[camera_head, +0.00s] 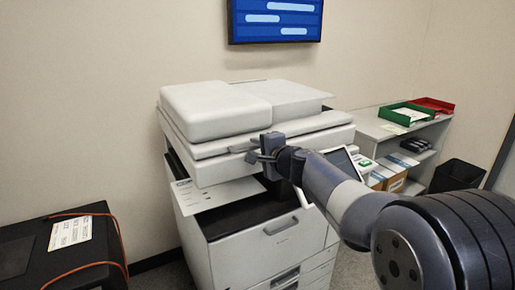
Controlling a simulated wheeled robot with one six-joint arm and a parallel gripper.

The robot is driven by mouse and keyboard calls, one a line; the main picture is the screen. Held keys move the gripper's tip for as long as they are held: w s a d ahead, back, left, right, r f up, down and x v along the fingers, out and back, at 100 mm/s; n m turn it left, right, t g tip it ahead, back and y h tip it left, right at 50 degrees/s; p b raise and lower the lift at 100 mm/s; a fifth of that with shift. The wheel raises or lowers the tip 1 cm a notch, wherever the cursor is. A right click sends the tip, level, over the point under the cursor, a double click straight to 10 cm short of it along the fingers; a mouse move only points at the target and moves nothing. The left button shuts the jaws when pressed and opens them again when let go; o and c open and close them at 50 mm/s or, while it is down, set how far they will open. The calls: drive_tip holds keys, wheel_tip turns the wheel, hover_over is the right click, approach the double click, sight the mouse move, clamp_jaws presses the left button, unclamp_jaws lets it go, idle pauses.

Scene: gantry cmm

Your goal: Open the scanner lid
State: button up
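The scanner lid (215,107) is the pale grey top part of a large white office copier (265,250). It looks closed, lying flat on the scanner body. My gripper (254,156) is in front of the lid's front edge, at the scanner body's height. Its fingers point left and look slightly apart, with nothing seen between them. I cannot tell whether a finger touches the front edge. My arm comes in from the lower right and hides part of the copier's front and control panel.
A black case (30,262) with an orange cord stands at the lower left. At the right is a shelf (372,122) with a green tray (407,113) and a red tray (434,104). A screen (275,20) hangs on the wall behind.

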drive_tip(key=shift+w+a, duration=0.15)
drive_tip(key=shift+c, duration=0.5)
clamp_jaws()
